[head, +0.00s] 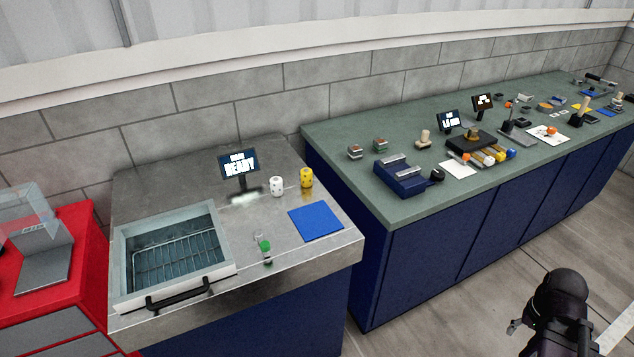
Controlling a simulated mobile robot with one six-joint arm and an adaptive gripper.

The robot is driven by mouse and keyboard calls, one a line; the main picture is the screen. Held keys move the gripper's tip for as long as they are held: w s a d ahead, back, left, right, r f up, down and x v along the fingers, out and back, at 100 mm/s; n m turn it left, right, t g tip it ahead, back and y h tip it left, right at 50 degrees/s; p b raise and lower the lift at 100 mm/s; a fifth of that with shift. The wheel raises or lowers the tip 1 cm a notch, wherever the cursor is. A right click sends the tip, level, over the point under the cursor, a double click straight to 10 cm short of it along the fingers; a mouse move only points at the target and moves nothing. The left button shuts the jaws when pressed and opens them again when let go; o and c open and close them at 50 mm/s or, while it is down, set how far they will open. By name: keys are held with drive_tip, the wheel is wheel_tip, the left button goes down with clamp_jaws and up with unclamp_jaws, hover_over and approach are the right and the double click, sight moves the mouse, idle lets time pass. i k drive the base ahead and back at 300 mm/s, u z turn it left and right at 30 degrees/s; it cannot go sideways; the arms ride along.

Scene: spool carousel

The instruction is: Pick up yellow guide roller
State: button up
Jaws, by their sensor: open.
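Several small rollers lie side by side along the front of a low black device (470,141) on the green bench. My gripper (555,337) is at the bottom right over the floor, in front of the bench and well apart from the rollers. It is open and empty, partly hidden by my dark wrist.
The green bench (345,140) also carries a blue fixture (402,180), a white sheet (458,169), small displays and several tools. A steel counter (345,243) at left holds a wire-rack basin, a blue mat and a yellow spotted cup (306,178). Floor is free before the bench.

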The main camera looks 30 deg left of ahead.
sight(306, 174)
drive_tip(key=z, duration=0.1)
drive_tip(key=k, duration=1.55)
drive_tip(key=u, duration=1.3)
drive_tip(key=i, duration=1)
drive_tip(key=u, duration=0.05)
